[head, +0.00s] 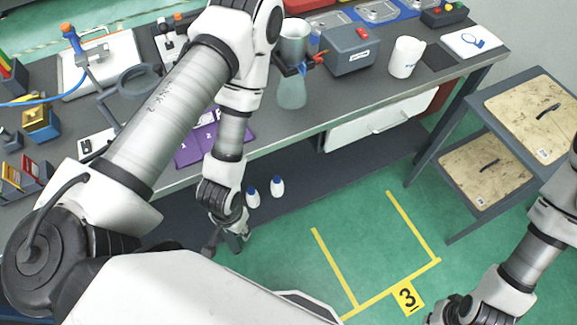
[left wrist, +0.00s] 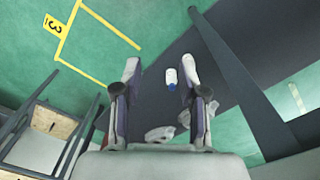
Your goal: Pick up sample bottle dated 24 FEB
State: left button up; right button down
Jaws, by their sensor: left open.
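Two small white bottles with blue caps, one (head: 252,198) and another (head: 277,187) to its right, stand low under the bench on a dark surface. Their date labels cannot be read. My left gripper (head: 232,238) points downward beside them, just left of and nearer than the left bottle. In the left wrist view, my left gripper (left wrist: 160,69) is open, and one white bottle (left wrist: 171,76) with a blue cap shows beyond the gap between the fingers. The second bottle is not clearly seen there. My right gripper (head: 455,311) is at the bottom edge, mostly cut off.
The grey bench (head: 350,105) above carries a flask (head: 292,92), a grey box (head: 350,50), a white mug (head: 406,57) and purple sheets (head: 200,145). A two-level table (head: 480,110) stands at right. The green floor with yellow lines (head: 335,265) is clear.

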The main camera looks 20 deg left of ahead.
aim_at(252, 197)
jog(key=l+u, duration=1.15)
jog(key=k+l+u, duration=0.1)
jog(key=l+u, duration=0.25)
jog(key=u, duration=0.25)
